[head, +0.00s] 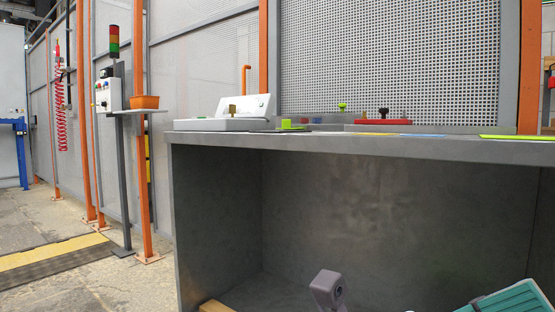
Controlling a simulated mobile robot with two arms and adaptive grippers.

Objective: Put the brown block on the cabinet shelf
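A grey cabinet (340,148) with a flat top and an open dark front fills the middle and right. A tan-brown piece (214,306) shows at the bottom edge, at the cabinet's lower left. Most of it is cut off, so I cannot tell whether it is the brown block. A smaller brown piece (232,110) stands at the white device on the cabinet top. A grey rounded part, probably mine, rises at the bottom centre. Neither gripper's fingers show.
On the cabinet top are a white sloped device (243,105), a green piece (291,124), a red piece with a dark knob (383,121) and flat coloured sheets. A teal ribbed object (512,300) shows at bottom right. The visible cabinet interior looks empty higher up.

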